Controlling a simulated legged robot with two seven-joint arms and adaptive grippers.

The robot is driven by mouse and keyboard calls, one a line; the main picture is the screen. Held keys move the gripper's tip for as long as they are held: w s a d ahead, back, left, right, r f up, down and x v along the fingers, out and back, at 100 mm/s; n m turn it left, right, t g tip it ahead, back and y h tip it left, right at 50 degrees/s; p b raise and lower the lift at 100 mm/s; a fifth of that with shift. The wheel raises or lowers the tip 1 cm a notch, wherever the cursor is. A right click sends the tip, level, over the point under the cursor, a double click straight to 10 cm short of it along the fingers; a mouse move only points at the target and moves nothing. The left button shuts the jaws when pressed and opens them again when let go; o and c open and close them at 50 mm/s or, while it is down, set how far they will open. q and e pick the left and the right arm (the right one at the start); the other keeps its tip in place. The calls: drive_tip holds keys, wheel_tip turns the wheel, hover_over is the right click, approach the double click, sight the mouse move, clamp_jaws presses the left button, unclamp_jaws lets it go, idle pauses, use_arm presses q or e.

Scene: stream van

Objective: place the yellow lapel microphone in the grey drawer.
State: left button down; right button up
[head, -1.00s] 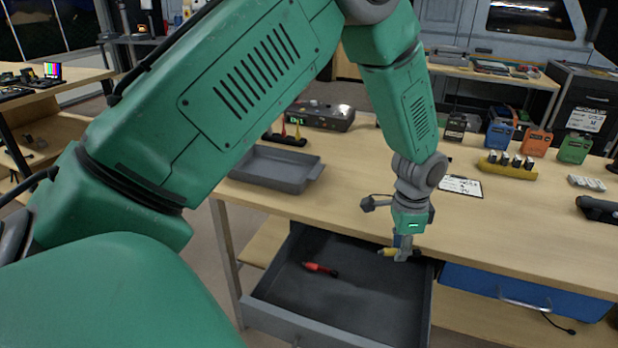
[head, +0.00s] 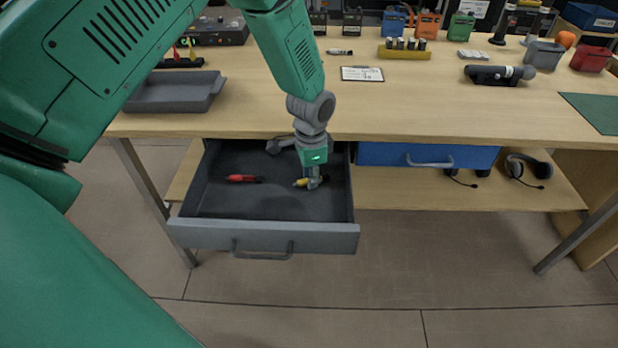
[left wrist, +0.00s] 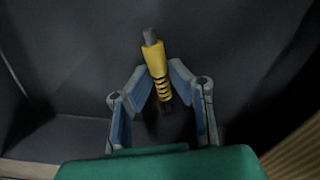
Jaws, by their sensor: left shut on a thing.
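The grey drawer (head: 262,236) is pulled open under the bench. My left gripper (head: 313,181) is down inside it, toward the right side. The gripper is shut on the yellow lapel microphone (head: 300,183). In the left wrist view the microphone (left wrist: 155,60) has a yellow body with a grey tip and dark bands, and it sits between the two fingers (left wrist: 160,88). The drawer floor (left wrist: 90,60) is close behind it; I cannot tell whether they touch. My right gripper is in neither view.
A red microphone (head: 243,178) lies in the drawer to the left. A shut blue drawer (head: 385,155) is to the right. A grey tray (head: 170,95) stands on the bench (head: 300,122) above. A headset (head: 527,168) rests on the lower shelf.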

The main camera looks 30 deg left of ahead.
use_arm(q)
drive_tip(key=shift+d+r, duration=0.2)
drive_tip(key=shift+a+f, duration=0.15)
drive_tip(key=shift+a, duration=0.15)
drive_tip(key=c, duration=1.5)
unclamp_jaws()
drive_tip(key=shift+s+a+f, duration=0.1)
drive_tip(key=shift+a+f, duration=0.2)
drive_tip(key=shift+a, duration=0.35)
drive_tip(key=shift+f, duration=0.1)
drive_tip(key=shift+d+r, duration=0.2)
drive_tip(key=shift+d, duration=0.4)
drive_tip(key=shift+a, duration=0.15)
